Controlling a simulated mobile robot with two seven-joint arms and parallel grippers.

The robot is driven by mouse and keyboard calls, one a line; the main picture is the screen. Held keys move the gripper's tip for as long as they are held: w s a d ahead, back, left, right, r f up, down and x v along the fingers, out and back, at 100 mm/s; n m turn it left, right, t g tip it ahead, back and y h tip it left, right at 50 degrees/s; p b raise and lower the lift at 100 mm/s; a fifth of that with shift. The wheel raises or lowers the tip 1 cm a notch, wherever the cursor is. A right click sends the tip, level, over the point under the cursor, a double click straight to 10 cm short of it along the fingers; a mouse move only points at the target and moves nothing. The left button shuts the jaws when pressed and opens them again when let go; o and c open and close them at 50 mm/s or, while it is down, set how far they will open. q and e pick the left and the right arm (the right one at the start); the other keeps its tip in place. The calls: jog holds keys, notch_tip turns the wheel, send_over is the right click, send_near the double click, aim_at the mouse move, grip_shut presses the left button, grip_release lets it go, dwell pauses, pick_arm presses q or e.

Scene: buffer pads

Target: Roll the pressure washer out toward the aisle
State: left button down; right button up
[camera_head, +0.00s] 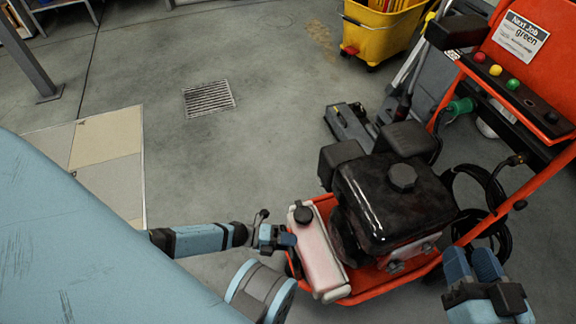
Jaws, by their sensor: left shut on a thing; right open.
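The pressure washer (360,285) stands at the lower right. It has an orange-red frame, a black engine, a pale pink-white tank with a black cap and a tall orange panel with buttons. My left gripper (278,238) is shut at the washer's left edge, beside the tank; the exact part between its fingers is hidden. My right gripper (473,262) is open near the bottom right, in front of the frame and below the black hose (485,205). I cannot tell whether it touches the washer. The washer's wheels are mostly hidden.
A yellow mop bucket (378,32) stands behind the washer. A dark floor tool (350,122) lies close to the engine. A drain grate (209,98) and pale floor pads (106,140) lie to the left. A grey post (35,60) stands top left. The middle floor is clear.

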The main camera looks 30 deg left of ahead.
pick_arm(q)
jog(key=shift+a, duration=0.1)
jog(key=c, duration=1)
grip_release()
jog(key=shift+o, duration=0.2)
jog(key=p+v, duration=0.3)
jog(key=v, duration=1)
jog(key=shift+s+a, duration=0.2)
jog(key=shift+a, duration=0.1)
pick_arm(e)
jog(key=r, duration=0.2)
jog(key=r+m+t, duration=0.1)
jog(key=shift+s+r, duration=0.2)
jog(key=shift+s, duration=0.05)
pick_arm(q)
jog(key=shift+r, duration=0.15)
